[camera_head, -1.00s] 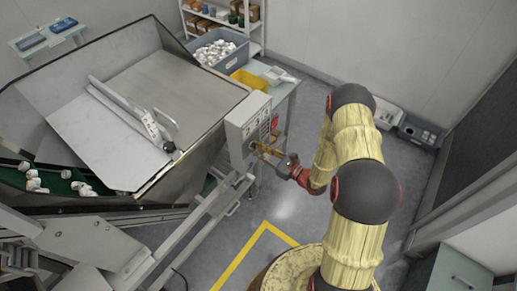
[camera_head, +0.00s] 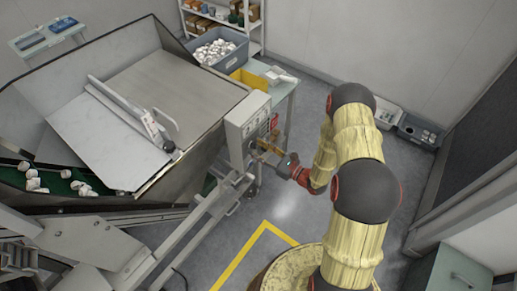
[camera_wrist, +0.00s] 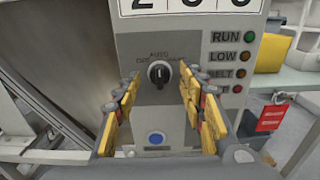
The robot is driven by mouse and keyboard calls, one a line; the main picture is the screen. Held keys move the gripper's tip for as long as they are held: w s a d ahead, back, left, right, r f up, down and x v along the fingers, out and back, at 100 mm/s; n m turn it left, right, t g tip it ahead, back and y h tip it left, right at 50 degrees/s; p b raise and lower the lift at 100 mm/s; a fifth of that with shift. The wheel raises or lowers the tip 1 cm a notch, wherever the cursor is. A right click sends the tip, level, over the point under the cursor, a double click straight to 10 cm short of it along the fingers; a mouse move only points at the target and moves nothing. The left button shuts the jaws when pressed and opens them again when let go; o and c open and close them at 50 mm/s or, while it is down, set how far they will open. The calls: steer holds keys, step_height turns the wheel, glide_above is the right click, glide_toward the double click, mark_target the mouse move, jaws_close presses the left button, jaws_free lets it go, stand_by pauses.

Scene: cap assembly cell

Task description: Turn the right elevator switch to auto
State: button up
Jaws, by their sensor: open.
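The switch (camera_wrist: 158,72) is a black rotary knob on the grey front of a control box (camera_wrist: 140,45). Its grip looks close to upright, and the word AUTO is printed above it. Another label to its left is too small to read surely. My gripper (camera_wrist: 159,86) is open, with yellow-padded fingers on both sides of the knob and apart from it. No contact with the knob shows. In the head view my gripper (camera_head: 264,148) is at the front of the control box (camera_head: 247,115), and the knob cannot be made out there.
A blue button (camera_wrist: 155,138) sits below the knob. Indicator lamps with labels such as RUN (camera_wrist: 249,37) run down the right side. A red tag (camera_wrist: 271,118) hangs at the right. A large metal hopper (camera_head: 190,85) stands left of the box. Floor at the lower middle is clear.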

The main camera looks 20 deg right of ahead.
steer(key=v, duration=1.2)
